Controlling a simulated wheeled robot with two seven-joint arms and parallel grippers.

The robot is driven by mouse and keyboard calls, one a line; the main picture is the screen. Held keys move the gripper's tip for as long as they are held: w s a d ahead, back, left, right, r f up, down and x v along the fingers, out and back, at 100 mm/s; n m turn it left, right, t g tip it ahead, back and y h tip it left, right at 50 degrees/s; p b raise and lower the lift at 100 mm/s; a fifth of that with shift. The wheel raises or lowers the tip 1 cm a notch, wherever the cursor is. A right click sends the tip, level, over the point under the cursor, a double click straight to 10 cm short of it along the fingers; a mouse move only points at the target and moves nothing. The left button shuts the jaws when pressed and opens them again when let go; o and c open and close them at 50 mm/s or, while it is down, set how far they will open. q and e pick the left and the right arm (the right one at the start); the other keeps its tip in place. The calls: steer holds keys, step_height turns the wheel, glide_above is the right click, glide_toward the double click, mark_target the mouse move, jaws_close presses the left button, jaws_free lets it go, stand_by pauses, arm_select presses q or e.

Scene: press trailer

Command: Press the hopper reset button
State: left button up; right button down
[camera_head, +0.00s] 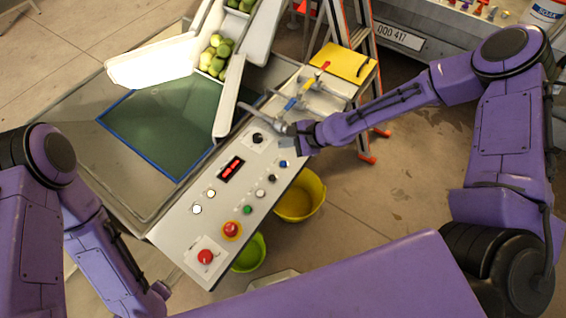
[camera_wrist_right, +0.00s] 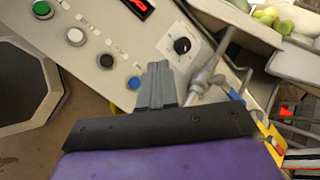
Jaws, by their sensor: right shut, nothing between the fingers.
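A sloped grey control panel (camera_head: 185,235) fills the middle of the head view. It carries a blue button (camera_head: 283,164), a black button (camera_head: 272,178), a white button (camera_head: 261,193) and a green button (camera_head: 247,210) in a row. The labels are too small to read, so I cannot tell which is the hopper reset button. My right gripper (camera_head: 291,130) is over the panel's upper end. In the right wrist view the gripper (camera_wrist_right: 158,68) is shut and empty, between the blue button (camera_wrist_right: 134,83) and a black rotary knob (camera_wrist_right: 182,45). My left gripper is out of view.
A red mushroom button (camera_head: 232,230) and another red button (camera_head: 206,256) sit low on the panel. A red display (camera_head: 231,169) is mid-panel. Grey pipework (camera_wrist_right: 203,78) with coloured handles lies close beside the right gripper. A yellow bucket (camera_head: 300,203) stands below the panel.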

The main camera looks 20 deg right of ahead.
mark_target(286, 165)
step_height(286, 165, down, 9)
steer(key=b, duration=0.7)
steer(key=shift+r, duration=0.2)
stand_by(1.4)
steer(key=shift+f+b, duration=0.4)
steer(key=shift+b, duration=0.1)
steer(key=shift+f+b, duration=0.35)
steer(key=shift+f, duration=0.05)
stand_by(0.3)
steer(key=shift+r, duration=0.15)
steer(key=shift+r+p, duration=0.7)
step_height(286, 165, up, 5)
steer(key=p, duration=0.4)
